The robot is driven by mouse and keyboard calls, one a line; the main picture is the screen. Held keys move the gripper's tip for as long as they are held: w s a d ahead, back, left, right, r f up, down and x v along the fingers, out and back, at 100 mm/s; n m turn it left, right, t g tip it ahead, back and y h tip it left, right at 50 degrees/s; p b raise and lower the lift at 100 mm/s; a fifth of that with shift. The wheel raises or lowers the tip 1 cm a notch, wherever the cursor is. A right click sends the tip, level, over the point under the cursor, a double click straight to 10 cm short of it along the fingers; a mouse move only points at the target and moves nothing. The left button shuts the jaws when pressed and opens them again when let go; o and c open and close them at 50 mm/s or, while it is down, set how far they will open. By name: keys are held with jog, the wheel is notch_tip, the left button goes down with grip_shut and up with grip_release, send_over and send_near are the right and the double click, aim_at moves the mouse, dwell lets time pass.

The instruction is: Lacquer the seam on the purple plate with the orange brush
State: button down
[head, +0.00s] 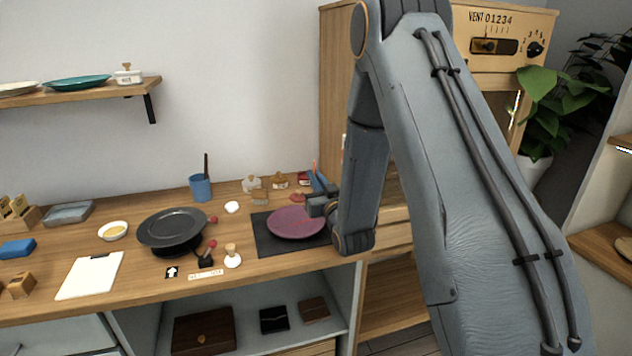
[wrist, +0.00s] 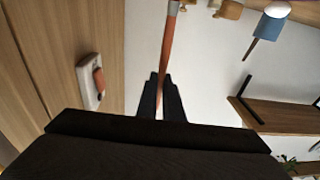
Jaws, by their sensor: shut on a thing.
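The purple plate (head: 297,222) lies flat on a dark mat (head: 262,236) near the right end of the counter. Its seam is too small to make out. My gripper (head: 318,204) is beside the plate's upper right edge in the head view, close to it; I cannot tell whether anything touches. The brush's orange end (head: 314,166) also shows above the gripper in the head view. Its bristles are hidden.
A dark round turntable (head: 171,229) stands left of the mat. Behind are a blue cup (head: 200,188) and several small pots. A white-based stamp-like object (head: 232,257) sits near the mat's left corner. A tall wooden cabinet (head: 334,90) stands at the right.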

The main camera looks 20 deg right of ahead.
jog(key=shift+r+p, duration=1.65)
jog(key=shift+r, duration=1.35)
jog(key=shift+a, duration=0.1)
